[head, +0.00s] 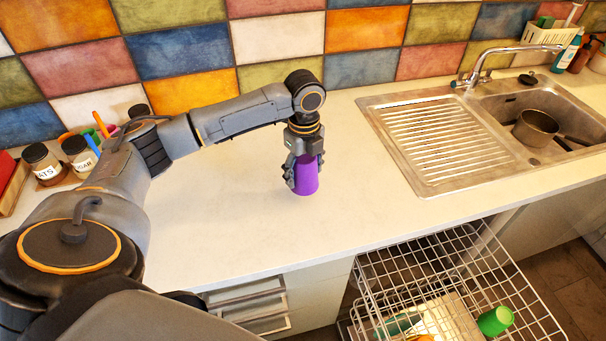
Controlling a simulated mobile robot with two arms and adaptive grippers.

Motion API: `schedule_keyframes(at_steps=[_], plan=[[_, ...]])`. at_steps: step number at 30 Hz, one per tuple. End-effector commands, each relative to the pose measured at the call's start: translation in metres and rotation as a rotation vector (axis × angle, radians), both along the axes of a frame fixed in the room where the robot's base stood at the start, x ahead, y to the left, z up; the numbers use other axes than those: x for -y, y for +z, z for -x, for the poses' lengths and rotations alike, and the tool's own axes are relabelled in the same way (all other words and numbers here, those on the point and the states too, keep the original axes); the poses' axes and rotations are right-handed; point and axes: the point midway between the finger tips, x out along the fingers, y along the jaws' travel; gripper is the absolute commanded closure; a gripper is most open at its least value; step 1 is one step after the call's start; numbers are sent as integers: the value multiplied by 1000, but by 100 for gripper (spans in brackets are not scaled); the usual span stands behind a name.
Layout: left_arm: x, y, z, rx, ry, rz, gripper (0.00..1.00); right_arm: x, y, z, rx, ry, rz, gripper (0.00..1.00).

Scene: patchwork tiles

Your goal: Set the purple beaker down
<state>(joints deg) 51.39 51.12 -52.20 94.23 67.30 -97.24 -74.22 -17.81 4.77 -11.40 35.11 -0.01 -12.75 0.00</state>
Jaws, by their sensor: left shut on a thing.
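The purple beaker (306,174) stands upright at the middle of the white countertop (230,222), left of the sink. Its base looks to be at the counter surface, but I cannot tell for certain whether it touches. My left gripper (303,184) reaches down from above and is shut on the beaker, with fingers on its sides. The gripper hides the beaker's upper part. My right gripper is not in view.
A steel sink (422,186) with drainer and a pan (536,127) is at the right. An open dishwasher rack (400,262) with a green cup (495,320) juts out below the counter. Labelled jars (43,161) stand at the left. The counter around the beaker is clear.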

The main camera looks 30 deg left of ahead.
Motion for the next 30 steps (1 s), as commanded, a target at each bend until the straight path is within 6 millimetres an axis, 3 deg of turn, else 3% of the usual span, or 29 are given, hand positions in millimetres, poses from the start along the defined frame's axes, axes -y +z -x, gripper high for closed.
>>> schedule_keyframes(at_steps=[3,6,15,26,27,30], plan=[[-5,-10,-8,-1,1,0,63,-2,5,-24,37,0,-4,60],[-8,-16,-12,0,2,1,63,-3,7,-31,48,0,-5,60],[-10,-49,-14,-1,1,-1,63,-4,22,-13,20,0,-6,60],[-10,-54,-14,1,0,-1,63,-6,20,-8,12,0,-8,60],[-10,-54,-14,1,0,-1,28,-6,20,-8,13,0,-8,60],[-10,-54,-14,1,0,-1,11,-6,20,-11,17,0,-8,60]])
